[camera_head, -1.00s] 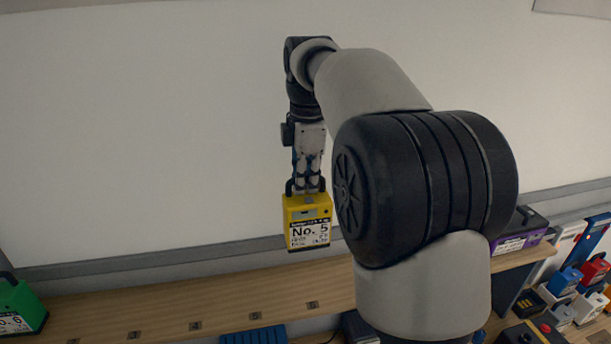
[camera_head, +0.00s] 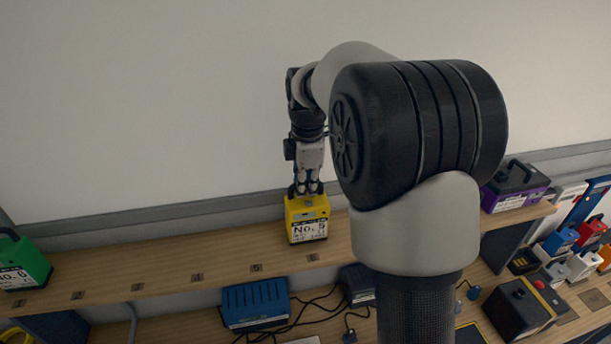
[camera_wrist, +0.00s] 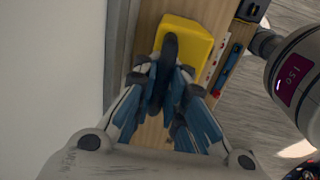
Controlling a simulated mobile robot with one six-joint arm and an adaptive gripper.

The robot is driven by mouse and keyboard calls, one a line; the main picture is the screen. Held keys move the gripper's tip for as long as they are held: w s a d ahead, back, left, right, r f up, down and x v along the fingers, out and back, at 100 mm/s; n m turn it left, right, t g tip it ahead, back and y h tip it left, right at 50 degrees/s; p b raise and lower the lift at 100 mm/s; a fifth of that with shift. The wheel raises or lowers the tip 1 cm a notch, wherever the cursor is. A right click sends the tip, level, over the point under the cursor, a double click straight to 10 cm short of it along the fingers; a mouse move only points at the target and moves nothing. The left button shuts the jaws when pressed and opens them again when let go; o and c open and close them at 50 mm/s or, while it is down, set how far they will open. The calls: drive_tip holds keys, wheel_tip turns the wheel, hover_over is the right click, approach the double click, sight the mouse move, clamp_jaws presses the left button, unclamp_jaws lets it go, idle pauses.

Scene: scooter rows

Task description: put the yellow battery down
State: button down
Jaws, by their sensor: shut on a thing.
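The yellow battery (camera_head: 307,217) has a white label and stands upright at the wooden shelf (camera_head: 180,268), near its back edge. Its base looks level with the shelf top, but I cannot tell for sure whether it touches. My gripper (camera_head: 306,188) is above it, shut on its black handle. In the wrist view the yellow battery (camera_wrist: 187,42) lies beyond my gripper (camera_wrist: 165,85), whose blue-padded fingers close around the dark handle and hide part of it.
A green battery (camera_head: 22,263) stands at the shelf's left end and a purple battery (camera_head: 515,187) at the right. Small numbered marks run along the shelf front. A blue box (camera_head: 255,304) and cables lie below. The shelf between the green and yellow batteries is clear.

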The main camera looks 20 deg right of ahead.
drive_tip(key=shift+f, duration=0.15)
drive_tip(key=c, duration=1.6)
unclamp_jaws()
drive_tip(key=shift+s+f, duration=0.1)
drive_tip(key=shift+f, duration=0.05)
drive_tip(key=shift+c, duration=0.2)
wheel_tip(320, 180, up, 12)
drive_tip(key=s+p, duration=0.1)
drive_tip(key=s+a+r+m, duration=0.2)
drive_tip(key=s+a+m, duration=0.2)
drive_tip(key=s, duration=0.3)
drive_tip(key=s+a+f+m+t, duration=0.1)
drive_tip(key=s+a+f+m, duration=0.1)
drive_tip(key=s+m, duration=0.2)
drive_tip(key=s+a+f+m+t, duration=0.1)
drive_tip(key=s+a+f+m, duration=0.1)
drive_tip(key=s, duration=0.8)
drive_tip(key=s+a+f+m+t, duration=0.1)
drive_tip(key=s+a+f+m, duration=0.1)
drive_tip(key=s+f+m, duration=0.2)
drive_tip(key=s+m, duration=0.1)
drive_tip(key=s, duration=0.2)
drive_tip(key=shift+a+f+m, duration=0.15)
drive_tip(key=shift+a+m, duration=0.2)
drive_tip(key=shift+m, duration=0.05)
